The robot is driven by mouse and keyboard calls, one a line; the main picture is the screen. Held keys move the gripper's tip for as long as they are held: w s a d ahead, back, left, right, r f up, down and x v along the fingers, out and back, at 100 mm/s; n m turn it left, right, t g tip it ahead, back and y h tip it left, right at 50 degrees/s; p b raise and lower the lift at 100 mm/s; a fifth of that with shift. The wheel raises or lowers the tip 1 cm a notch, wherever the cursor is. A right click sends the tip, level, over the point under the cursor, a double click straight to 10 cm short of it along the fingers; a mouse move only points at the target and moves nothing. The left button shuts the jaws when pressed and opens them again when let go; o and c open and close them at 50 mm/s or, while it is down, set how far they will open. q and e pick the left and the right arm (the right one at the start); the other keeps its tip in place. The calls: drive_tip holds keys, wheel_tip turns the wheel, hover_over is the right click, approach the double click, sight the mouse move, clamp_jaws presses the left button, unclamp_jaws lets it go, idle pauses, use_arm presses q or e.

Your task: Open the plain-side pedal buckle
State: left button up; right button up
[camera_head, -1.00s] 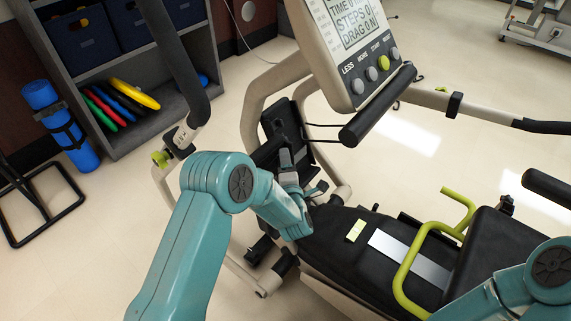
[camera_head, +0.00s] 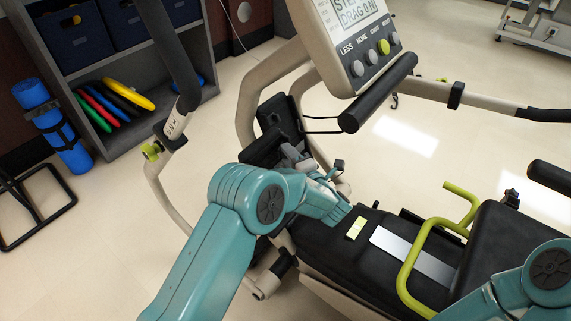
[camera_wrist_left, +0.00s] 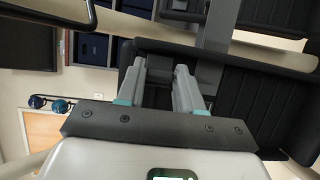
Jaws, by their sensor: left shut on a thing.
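The black ribbed pedal (camera_wrist_left: 250,95) fills the right of the left wrist view, with a grey strap (camera_wrist_left: 218,28) running across it. In the head view the pedal's black plate (camera_head: 277,117) stands below the console. My left gripper (camera_head: 293,156) is at the pedal. In the left wrist view its two grey fingers (camera_wrist_left: 160,75) are shut on a small grey piece between them, seemingly the pedal buckle. Its details are hidden by the fingers, and I cannot tell whether it is open. My right arm shows at the lower right; its gripper is outside the views.
The console (camera_head: 345,40) with its black grip bar overhangs the pedal area. A beige handle arm (camera_head: 440,92) reaches right, and a yellow-green handle (camera_head: 410,270) stands beside the seat (camera_head: 500,240). A shelf (camera_head: 140,125) and blue roll (camera_head: 55,130) stand left.

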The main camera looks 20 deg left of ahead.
use_arm(q)
drive_tip(key=shift+w+r+n+g+y, duration=0.1)
drive_tip(key=shift+n+g+y, duration=0.2)
drive_tip(key=o, duration=1)
drive_tip(key=p+v, duration=0.1)
drive_tip(key=v, duration=1.1)
